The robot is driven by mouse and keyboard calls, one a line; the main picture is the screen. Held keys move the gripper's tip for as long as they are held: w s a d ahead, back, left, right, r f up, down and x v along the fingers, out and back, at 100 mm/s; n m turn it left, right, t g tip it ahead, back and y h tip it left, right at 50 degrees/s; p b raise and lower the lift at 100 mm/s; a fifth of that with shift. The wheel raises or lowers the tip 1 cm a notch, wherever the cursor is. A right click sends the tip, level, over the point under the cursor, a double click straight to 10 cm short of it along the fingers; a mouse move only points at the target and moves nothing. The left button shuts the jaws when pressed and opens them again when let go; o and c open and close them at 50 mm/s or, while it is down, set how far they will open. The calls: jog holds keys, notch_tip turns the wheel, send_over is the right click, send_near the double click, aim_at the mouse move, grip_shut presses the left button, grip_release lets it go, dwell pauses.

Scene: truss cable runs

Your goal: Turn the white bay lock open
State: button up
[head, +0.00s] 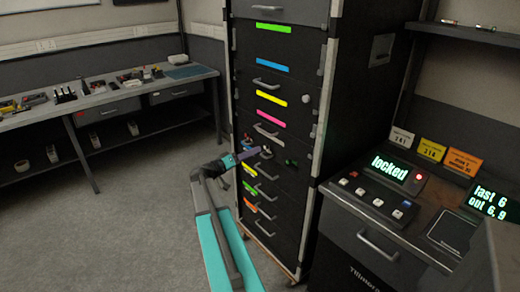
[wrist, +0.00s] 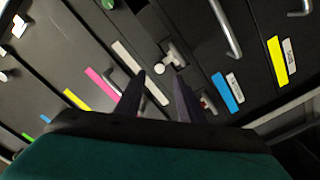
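The white-marked bay has a white label strip (head: 267,132) on the dark cabinet front; the strip also shows in the wrist view (wrist: 135,66). A pale T-shaped lock handle (wrist: 172,57) with a round knob sits beside that strip, just beyond my fingertips. In the head view my gripper (head: 258,151) is close to the cabinet front, just below the white strip. I cannot tell whether the fingers touch the handle.
A console at right has a display (head: 390,169) reading "locked" with a red light. Blue (wrist: 228,93) and yellow (wrist: 277,60) labels and metal drawer handles (wrist: 226,30) surround the lock. A workbench (head: 100,100) stands at left; the floor between is clear.

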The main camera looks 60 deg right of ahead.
aim_at(265, 148)
jog(key=shift+p+x, duration=0.5)
jog(key=shift+x, duration=2.1)
